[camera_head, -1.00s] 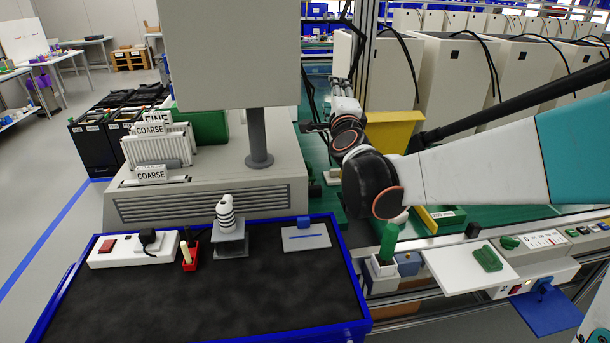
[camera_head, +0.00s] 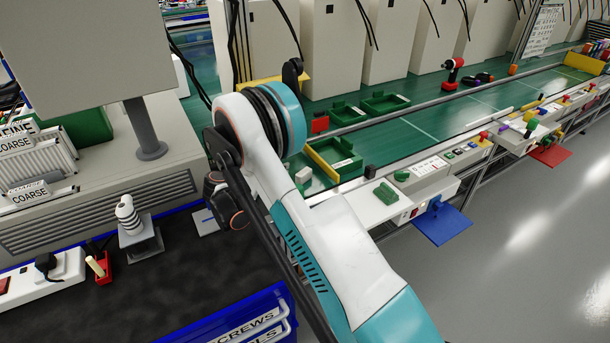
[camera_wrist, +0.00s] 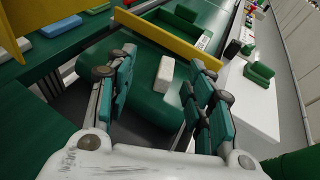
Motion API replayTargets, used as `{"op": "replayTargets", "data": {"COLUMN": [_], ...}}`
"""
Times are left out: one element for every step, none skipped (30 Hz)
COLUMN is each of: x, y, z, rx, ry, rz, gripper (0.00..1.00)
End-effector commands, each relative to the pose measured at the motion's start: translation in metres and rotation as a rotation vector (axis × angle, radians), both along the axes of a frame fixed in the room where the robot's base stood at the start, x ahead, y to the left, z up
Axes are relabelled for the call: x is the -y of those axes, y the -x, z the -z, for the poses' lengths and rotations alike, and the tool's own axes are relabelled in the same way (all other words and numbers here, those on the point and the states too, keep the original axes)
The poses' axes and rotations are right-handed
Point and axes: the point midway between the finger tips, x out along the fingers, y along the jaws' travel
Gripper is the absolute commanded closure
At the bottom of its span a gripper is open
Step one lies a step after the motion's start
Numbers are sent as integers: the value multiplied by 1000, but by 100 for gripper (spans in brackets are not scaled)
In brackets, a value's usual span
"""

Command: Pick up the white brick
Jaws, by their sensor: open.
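The white brick (camera_wrist: 164,73) is a small pale block with rounded edges. In the wrist view it lies on a green surface, between the lines of my two fingers and a little beyond them. My gripper (camera_wrist: 162,66) is open and empty, with a finger on each side of the brick's line; I see no contact. In the head view a small whitish block (camera_head: 303,174), likely the same brick, shows beside the yellow-and-green tray (camera_head: 335,158).
A yellow wall (camera_wrist: 165,36) stands just beyond the brick in the wrist view. A blue block (camera_wrist: 61,27) lies at upper left. A green holder (camera_wrist: 259,73) sits on a white ledge at right. The black-topped cart (camera_head: 170,290) is at lower left in the head view.

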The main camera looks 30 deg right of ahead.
Motion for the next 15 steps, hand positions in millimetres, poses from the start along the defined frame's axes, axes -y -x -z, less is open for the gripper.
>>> {"op": "replayTargets", "data": {"x": [-1,-2,-3,-3,-3,-1,1,4,9,13,18,25,30,35,42], "y": [4,7,10,12,13,14,14,13,11,10,8,6,3,1,-1], "z": [15,22,30,34,38,42,44,46,48,50,52,55,58,60,63], "rx": [3,3,4,5,5,5,5,5,6,6,6,6,6,5,4], "ry": [-28,-43,-57,-66,-73,-78,-80,-81,-81,-81,-80,-80,-80,-80,-80], "rz": [30,44,62,70,78,85,87,90,90,90,91,91,91,90,89], "gripper": [52,52,52,52,52,52,52,52,52,52,52,52,52,52,52]}}
